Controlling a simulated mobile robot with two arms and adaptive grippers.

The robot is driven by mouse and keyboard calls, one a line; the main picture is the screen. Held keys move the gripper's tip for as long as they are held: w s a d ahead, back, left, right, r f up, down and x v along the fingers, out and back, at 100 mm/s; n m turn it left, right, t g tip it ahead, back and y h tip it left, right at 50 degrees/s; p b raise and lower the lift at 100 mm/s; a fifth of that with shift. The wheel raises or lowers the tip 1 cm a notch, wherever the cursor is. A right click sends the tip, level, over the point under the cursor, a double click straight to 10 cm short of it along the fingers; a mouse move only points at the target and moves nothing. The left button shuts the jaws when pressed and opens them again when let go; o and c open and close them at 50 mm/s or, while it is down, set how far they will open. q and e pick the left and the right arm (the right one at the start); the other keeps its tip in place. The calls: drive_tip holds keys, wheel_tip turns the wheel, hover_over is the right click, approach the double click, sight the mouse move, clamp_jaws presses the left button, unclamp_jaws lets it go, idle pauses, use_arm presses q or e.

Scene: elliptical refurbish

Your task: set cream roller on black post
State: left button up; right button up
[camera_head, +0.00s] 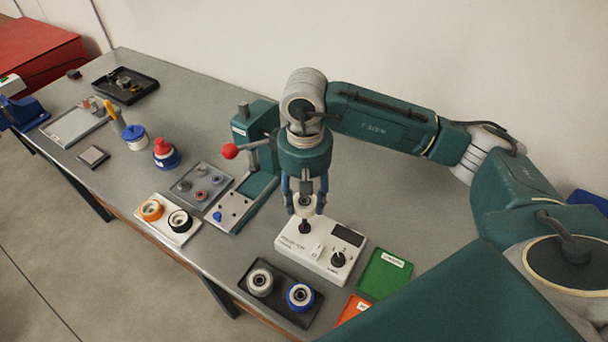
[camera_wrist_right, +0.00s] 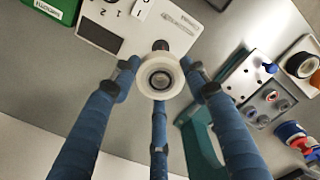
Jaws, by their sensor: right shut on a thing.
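The cream roller (camera_head: 304,204) is held upright between the blue fingers of my right gripper (camera_head: 305,206). It also shows in the right wrist view (camera_wrist_right: 159,76), with the fingers around its side and its centre hole facing the camera. The black post (camera_head: 305,228) stands on the white tester box (camera_head: 289,245), just below the roller in the head view. In the right wrist view the post (camera_wrist_right: 161,45) shows past the roller's upper edge. I cannot tell whether roller and post touch. My left gripper is not in view.
A teal press (camera_head: 262,150) with a red knob stands close left of the gripper. A black tray (camera_head: 279,309) with two rollers lies in front, a green tray (camera_head: 380,283) to the right. A white holder (camera_head: 180,233) with orange and black rings sits left.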

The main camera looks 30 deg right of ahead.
sight(305, 217)
drive_tip(key=shift+s+a, duration=0.5)
drive_tip(key=shift+s, duration=0.25)
drive_tip(key=shift+s+f+b, duration=0.25)
drive_tip(key=shift+f+b, duration=0.1)
drive_tip(key=shift+b, duration=0.05)
drive_tip(key=f, duration=0.2)
drive_tip(key=f+b, duration=0.1)
drive_tip(key=shift+w+d+f, duration=0.1)
drive_tip(key=shift+w+d, duration=0.15)
drive_tip(key=shift+w, duration=0.15)
drive_tip(key=shift+w+f, duration=0.1)
drive_tip(key=shift+f, duration=0.25)
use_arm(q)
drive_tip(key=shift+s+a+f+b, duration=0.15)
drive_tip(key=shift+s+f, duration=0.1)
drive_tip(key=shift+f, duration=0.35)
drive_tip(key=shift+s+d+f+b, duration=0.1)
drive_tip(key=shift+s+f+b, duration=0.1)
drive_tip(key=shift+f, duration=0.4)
use_arm(e)
drive_tip(key=shift+s+a+f, duration=0.15)
drive_tip(key=shift+s+f, duration=0.05)
drive_tip(key=shift+w, duration=0.1)
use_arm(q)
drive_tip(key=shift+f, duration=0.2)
use_arm(e)
drive_tip(key=shift+f, duration=0.1)
